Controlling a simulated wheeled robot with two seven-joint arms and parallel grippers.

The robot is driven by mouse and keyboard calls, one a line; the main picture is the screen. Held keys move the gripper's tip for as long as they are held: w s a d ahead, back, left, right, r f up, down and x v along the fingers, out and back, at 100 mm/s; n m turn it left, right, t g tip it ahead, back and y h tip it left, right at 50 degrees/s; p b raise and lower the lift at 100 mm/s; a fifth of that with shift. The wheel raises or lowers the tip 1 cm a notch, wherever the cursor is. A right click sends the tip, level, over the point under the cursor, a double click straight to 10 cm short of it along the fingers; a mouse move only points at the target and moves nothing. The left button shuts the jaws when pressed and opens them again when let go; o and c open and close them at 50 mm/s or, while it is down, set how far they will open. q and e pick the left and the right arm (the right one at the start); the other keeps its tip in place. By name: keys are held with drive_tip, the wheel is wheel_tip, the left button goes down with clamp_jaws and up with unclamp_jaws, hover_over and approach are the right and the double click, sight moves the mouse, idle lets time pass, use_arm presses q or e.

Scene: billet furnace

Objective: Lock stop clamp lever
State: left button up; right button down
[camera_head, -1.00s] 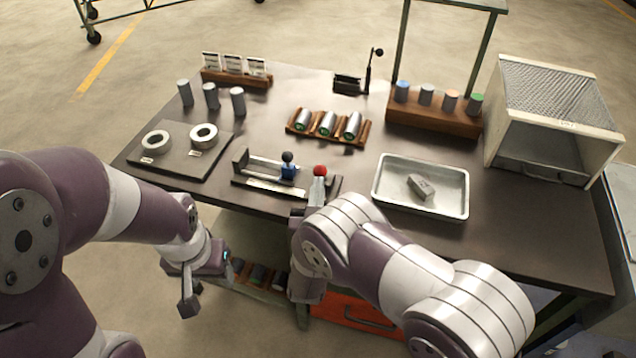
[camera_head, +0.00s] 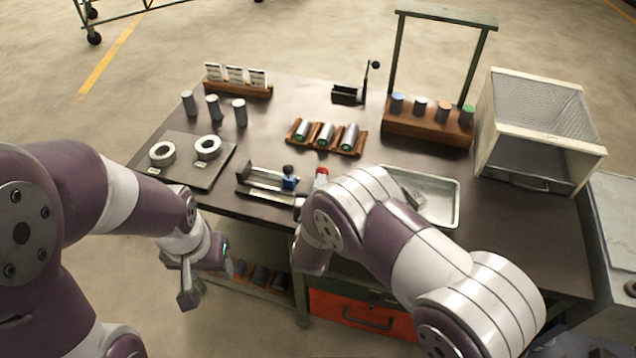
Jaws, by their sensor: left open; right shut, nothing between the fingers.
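The stop fixture (camera_head: 262,191) is a dark rail near the front edge of the table. A blue stop block (camera_head: 289,183) with a dark round knob (camera_head: 288,169) on top sits at its right end. A red knob (camera_head: 321,171) stands just right of it, its base partly hidden by my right arm. I cannot tell which knob belongs to the clamp lever, or whether it is locked. My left gripper (camera_head: 204,282) is open and empty, in front of the table and below its top. My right gripper is hidden behind my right wrist, close to the front edge.
A metal tray (camera_head: 447,215) with a grey block (camera_head: 412,199) is partly covered by my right arm. A wooden rack (camera_head: 326,150) of cylinders lies behind the fixture. A plate (camera_head: 206,176) with two rings is left. A mesh-topped box (camera_head: 540,150) stands right.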

sight(326, 170)
drive_tip(key=w+r+g+p, duration=0.1)
drive_tip(key=w+d+r+g+p, duration=0.1)
drive_tip(key=p, duration=0.1)
drive_tip(key=shift+w+g+y, duration=0.25)
drive_tip(key=shift+g+y, duration=0.05)
drive_tip(key=shift+w+d+m+g+p, duration=0.2)
drive_tip(key=shift+w+m+g+p, duration=0.1)
drive_tip(key=shift+w+g+p, duration=0.5)
drive_tip(key=shift+w+d+g+y, duration=0.1)
drive_tip(key=shift+w+g+y, duration=0.2)
drive_tip(key=shift+w+d+f, duration=0.1)
drive_tip(key=shift+w+d, duration=0.1)
drive_tip(key=shift+w, duration=0.4)
drive_tip(key=shift+w+d+f, duration=0.1)
drive_tip(key=shift+w+d, duration=0.1)
drive_tip(key=shift+w, duration=0.35)
drive_tip(key=shift+w+r, duration=0.1)
drive_tip(key=shift+r, duration=0.05)
drive_tip(key=shift+r, duration=0.1)
